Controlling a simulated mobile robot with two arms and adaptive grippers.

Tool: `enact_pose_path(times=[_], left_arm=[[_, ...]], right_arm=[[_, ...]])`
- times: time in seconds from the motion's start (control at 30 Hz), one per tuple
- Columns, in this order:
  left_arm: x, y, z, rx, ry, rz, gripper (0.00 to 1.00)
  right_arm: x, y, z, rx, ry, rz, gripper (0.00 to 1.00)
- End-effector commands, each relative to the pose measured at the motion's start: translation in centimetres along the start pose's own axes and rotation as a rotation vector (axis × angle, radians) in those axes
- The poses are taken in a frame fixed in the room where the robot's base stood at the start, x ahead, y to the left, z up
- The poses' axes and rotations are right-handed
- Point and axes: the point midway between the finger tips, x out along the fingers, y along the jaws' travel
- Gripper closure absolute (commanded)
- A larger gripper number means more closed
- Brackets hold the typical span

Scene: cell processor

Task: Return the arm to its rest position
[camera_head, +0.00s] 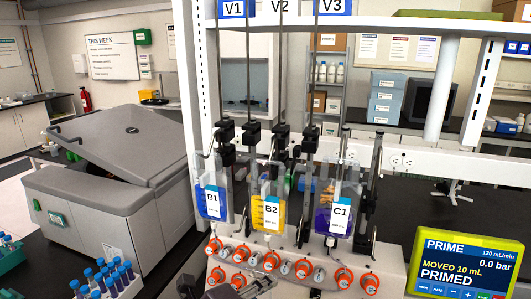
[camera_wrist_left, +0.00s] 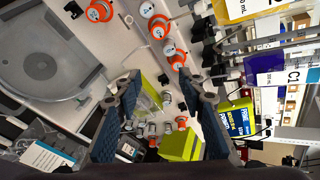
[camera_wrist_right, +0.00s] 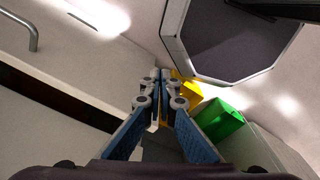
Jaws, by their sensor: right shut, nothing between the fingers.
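My left gripper (camera_wrist_left: 160,84) shows in the left wrist view with its two blue-padded fingers spread apart. It points at the cell processor's white panel (camera_wrist_left: 135,35) with orange-ringed valves, and I see nothing held between the fingers. My right gripper (camera_wrist_right: 160,82) shows in the right wrist view with its fingertips together and nothing between them. A yellow block and a green block (camera_wrist_right: 218,120) lie beyond it.
In the head view, bags B1 (camera_head: 212,200), B2 (camera_head: 270,208) and C1 (camera_head: 338,212) hang above the valve panel (camera_head: 385,262). A PRIME display (camera_head: 467,262) stands at right. A grey centrifuge (camera_head: 85,215) is at left. Blue-capped tubes (camera_head: 112,276) stand at lower left.

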Motion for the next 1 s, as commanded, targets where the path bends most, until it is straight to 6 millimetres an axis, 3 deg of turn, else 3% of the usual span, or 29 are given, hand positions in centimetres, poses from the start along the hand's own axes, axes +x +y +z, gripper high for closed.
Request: enact_pose_path(times=[0.03,0.1,0.27,0.47,0.57,0.7,1.0], left_arm=[[0.1,0.4,-1.5,-0.102,0.022,0.003,0.63],[0.1,0.7,-2.5,-0.241,0.032,0.005,0.63],[-0.1,2.5,-3.8,-0.579,0.028,0.036,0.63],[-0.6,7.4,-4.1,-1.024,-0.042,0.124,0.63],[-1.3,11.2,-4.2,-1.248,-0.11,0.186,0.63],[-3.0,17.6,-4.6,-1.548,-0.25,0.286,0.63],[-8.6,29.2,-6.8,-1.951,-0.576,0.463,0.63]], right_arm=[[0.0,0.0,0.0,0.0,0.0,0.0,1.0],[0.0,0.0,0.0,0.0,0.0,0.0,1.0],[0.0,0.0,0.0,0.0,0.0,0.0,1.0],[0.0,0.0,0.0,0.0,0.0,-0.001,1.0],[0.0,0.0,0.0,0.0,0.0,-0.001,1.0],[0.0,-0.1,0.0,0.0,0.0,-0.001,1.0],[0.0,-0.1,0.0,0.0,0.0,-0.001,1.0]])
